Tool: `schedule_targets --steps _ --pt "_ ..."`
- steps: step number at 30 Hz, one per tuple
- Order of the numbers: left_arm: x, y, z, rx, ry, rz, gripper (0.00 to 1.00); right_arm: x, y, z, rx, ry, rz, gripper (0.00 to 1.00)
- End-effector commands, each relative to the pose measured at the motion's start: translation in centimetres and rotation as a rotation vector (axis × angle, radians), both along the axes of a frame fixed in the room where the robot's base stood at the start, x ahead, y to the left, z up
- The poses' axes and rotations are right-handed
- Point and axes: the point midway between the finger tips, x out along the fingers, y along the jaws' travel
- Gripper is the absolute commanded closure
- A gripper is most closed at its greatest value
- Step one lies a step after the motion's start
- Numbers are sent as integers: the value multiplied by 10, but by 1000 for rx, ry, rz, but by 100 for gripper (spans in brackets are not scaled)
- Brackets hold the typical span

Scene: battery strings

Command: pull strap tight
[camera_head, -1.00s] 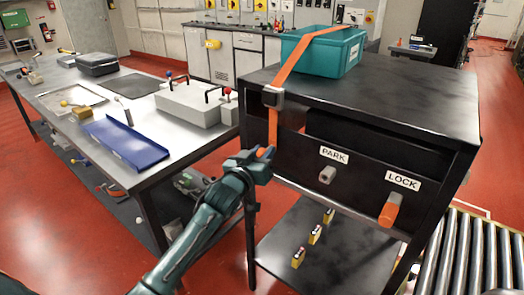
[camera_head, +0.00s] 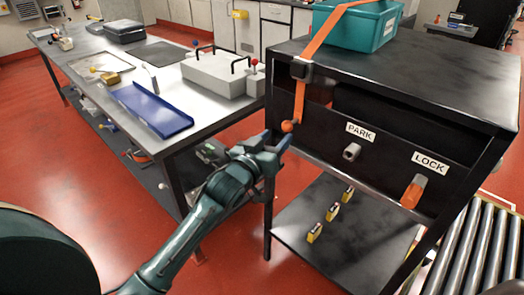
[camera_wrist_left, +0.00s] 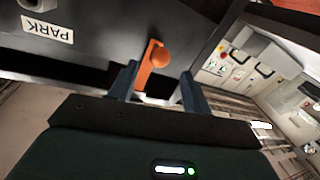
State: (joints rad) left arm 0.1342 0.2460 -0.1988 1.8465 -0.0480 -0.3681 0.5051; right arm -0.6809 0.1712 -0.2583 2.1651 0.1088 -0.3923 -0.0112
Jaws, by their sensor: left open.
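An orange strap (camera_head: 299,104) runs over the teal bin (camera_head: 368,26) on the dark cabinet top and through a dark buckle (camera_head: 301,70) at its front edge. My right gripper is not in view.
The cabinet front carries a PARK peg (camera_head: 351,152) and an orange LOCK peg (camera_head: 413,191). Several small yellow items stand on the lower shelf (camera_head: 375,222). A workbench with a blue tray (camera_head: 150,109) is at left; a roller conveyor (camera_head: 470,250) is at right.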

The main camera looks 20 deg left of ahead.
Motion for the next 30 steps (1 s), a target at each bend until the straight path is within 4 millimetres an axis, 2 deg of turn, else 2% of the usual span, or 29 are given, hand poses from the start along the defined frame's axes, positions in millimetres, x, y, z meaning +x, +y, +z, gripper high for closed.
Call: schedule_targets --steps 3,10,15,30 --pt "-27 4 -2 2 4 0 51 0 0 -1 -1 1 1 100" --pt "-57 9 -1 0 2 1 51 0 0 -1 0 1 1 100" --pt "-63 10 0 1 1 1 51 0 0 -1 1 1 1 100" --pt "-63 10 0 1 1 1 51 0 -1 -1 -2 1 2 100"
